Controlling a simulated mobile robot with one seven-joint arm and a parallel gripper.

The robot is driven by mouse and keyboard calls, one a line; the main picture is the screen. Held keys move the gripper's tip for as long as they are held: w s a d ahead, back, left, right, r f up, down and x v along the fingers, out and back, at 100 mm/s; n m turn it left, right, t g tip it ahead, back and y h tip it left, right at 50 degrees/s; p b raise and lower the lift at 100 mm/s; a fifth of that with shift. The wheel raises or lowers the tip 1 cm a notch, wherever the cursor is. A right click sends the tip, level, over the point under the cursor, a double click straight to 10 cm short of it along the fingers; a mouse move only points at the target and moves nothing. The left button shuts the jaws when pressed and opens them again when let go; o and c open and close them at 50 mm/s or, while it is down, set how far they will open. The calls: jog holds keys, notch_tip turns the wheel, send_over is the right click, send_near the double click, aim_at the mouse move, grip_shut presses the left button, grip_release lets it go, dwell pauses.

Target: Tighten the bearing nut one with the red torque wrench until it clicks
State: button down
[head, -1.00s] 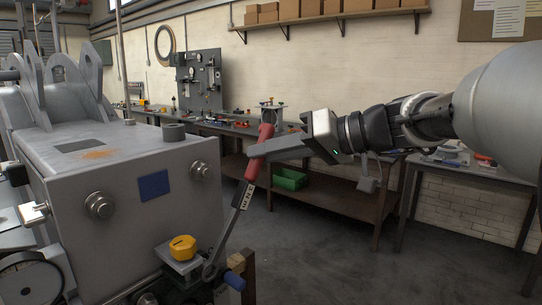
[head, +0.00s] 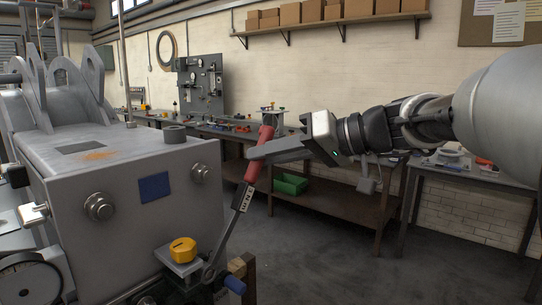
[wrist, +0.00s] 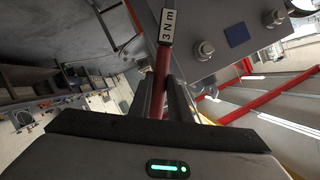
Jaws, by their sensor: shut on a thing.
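The red torque wrench (head: 253,172) slants down and left in the head view, with a red grip and a grey shaft. My gripper (head: 256,154) is shut on its red grip from the right. The wrench's lower end (head: 209,273) is at the lower right corner of the grey housing (head: 115,180), below a yellow cap. The nut at that end cannot be made out. Other nuts (head: 100,207) (head: 199,173) show on the housing's faces; I cannot tell which is number one.
A yellow cap (head: 183,249) on a grey bracket and a blue-ended part (head: 235,283) are close to the wrench's lower end. A workbench (head: 320,190) with a green bin (head: 290,184) stands behind. Open floor (head: 340,255) lies to the right.

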jog(key=shift+w+a, duration=0.1)
jog(key=shift+w+a, duration=0.2)
jog(key=shift+a, duration=0.1)
jog(key=shift+w+a+r, duration=0.1)
jog(key=c, duration=1.6)
grip_release()
jog(key=shift+o, duration=0.2)
jog(key=shift+c, duration=0.4)
jog(key=c, duration=0.3)
jog(key=shift+c, duration=0.2)
